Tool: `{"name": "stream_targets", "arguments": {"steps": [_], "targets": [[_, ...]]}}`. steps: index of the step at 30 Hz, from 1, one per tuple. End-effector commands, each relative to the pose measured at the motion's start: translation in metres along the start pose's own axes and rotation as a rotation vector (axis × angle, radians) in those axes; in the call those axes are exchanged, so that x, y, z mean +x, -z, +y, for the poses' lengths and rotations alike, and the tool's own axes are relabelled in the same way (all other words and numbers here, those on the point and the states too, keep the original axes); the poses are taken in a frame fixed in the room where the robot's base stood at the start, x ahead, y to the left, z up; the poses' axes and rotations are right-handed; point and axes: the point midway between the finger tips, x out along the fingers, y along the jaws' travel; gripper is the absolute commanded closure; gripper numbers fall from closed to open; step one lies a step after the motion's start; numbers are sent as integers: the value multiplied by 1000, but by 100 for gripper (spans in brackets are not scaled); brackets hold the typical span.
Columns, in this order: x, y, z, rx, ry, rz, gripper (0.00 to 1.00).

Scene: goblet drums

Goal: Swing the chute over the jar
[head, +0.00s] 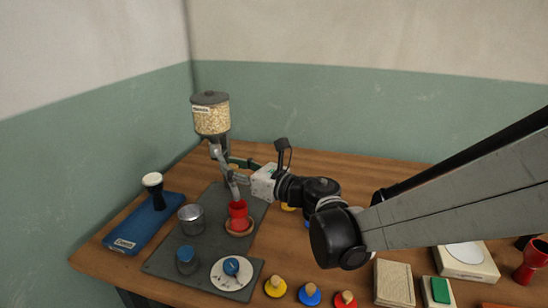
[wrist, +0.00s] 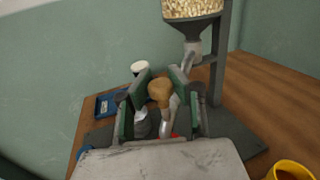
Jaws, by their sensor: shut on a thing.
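The chute (head: 229,182) is a grey metal spout hanging from the grain dispenser (head: 210,117). Its lower end is above the red cup (head: 238,212), which stands on a small brown dish. A grey open jar (head: 191,219), probably the task's jar, stands on the dark mat to the left of the cup, apart from the chute. In the wrist view my gripper (wrist: 160,82) has its green-padded fingers closed around the wooden knob (wrist: 160,92) above the chute (wrist: 165,123). The gripper body hides the chute's lower end there.
A blue tray (head: 145,226) with a goblet drum (head: 154,188) lies at the left. A blue-lidded pot (head: 187,260) and a white plate (head: 231,273) are at the mat's front. Several coloured knobbed discs (head: 309,294) line the table's front. The dispenser post (wrist: 216,75) stands close to my gripper.

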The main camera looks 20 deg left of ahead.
Motion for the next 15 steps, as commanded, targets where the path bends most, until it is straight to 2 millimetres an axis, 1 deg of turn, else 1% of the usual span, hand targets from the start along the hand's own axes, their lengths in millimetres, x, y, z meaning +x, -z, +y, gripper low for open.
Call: {"name": "stream_targets", "arguments": {"steps": [4,15], "targets": [[4,1,8,-1,-42,1,100],[5,1,9,-2,-54,1,100]]}}
